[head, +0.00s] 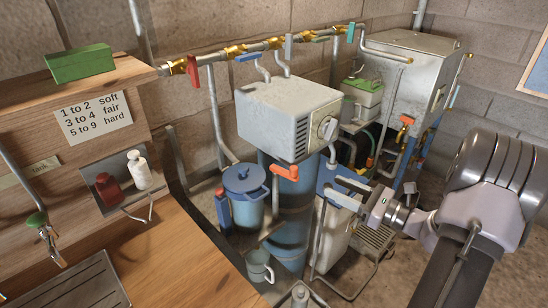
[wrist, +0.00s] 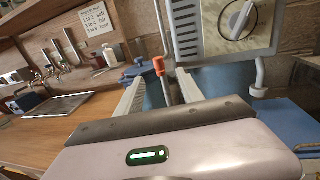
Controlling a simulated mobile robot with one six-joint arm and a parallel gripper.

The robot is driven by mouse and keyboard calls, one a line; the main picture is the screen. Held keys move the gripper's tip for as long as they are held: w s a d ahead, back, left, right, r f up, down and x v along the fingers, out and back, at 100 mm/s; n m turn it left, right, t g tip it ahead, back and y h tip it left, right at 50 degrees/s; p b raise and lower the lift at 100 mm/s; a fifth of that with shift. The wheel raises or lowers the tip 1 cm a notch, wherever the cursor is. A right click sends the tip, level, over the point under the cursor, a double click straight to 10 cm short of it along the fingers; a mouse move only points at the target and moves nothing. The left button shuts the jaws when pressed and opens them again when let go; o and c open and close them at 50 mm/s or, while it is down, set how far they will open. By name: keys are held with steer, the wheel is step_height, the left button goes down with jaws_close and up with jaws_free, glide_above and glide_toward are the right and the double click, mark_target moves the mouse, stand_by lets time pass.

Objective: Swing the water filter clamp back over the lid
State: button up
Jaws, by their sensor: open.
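The water filter seems to be the blue pot (head: 243,205) with a blue lid (head: 246,177). The lid also shows small in the wrist view (wrist: 132,74). A bar with an orange-red grip (head: 285,172), which looks like the clamp, stands at the pot's right side, off the lid. In the wrist view this grip (wrist: 158,66) appears between my fingers' lines, farther out. My gripper (head: 333,190) is open and empty, right of the pot and grip, pointing left. I cannot tell the exact gap. The bar's lower part is partly hidden.
A grey box with a dial (head: 292,115) on a blue cylinder (head: 290,220) stands close behind. A blue-topped white container (head: 335,235) is under my gripper. Another red handle (head: 220,192) is left of the pot. The wooden counter (head: 190,265) lies front left.

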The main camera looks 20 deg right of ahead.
mark_target(285, 171)
steer(key=b+x, duration=0.3)
steer(key=x, duration=1.4)
steer(key=shift+a, duration=0.2)
steer(key=shift+c, duration=0.2)
jaws_close()
